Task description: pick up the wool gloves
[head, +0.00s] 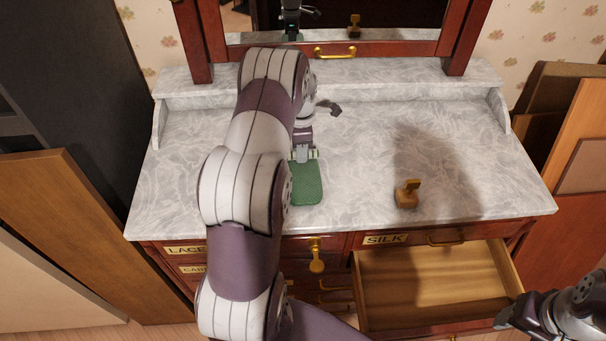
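A flat green item (307,185), perhaps the folded wool gloves, lies on or just above the marble top of the dresser; its details are too small to be sure. My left gripper (304,155) points down at its far end, with the fingertips at its edge. I cannot tell whether they are closed on it. My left arm hides part of the dresser top. My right gripper (512,319) is at the lower right, beside the open drawer, and its fingers are unclear.
The drawer labelled SILK (430,285) is pulled out and looks empty. Drawers labelled LACE (186,250) and others are at the left front. A small wooden object (407,193) stands on the marble top (480,190). A mirror rises behind; boards lean on both sides.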

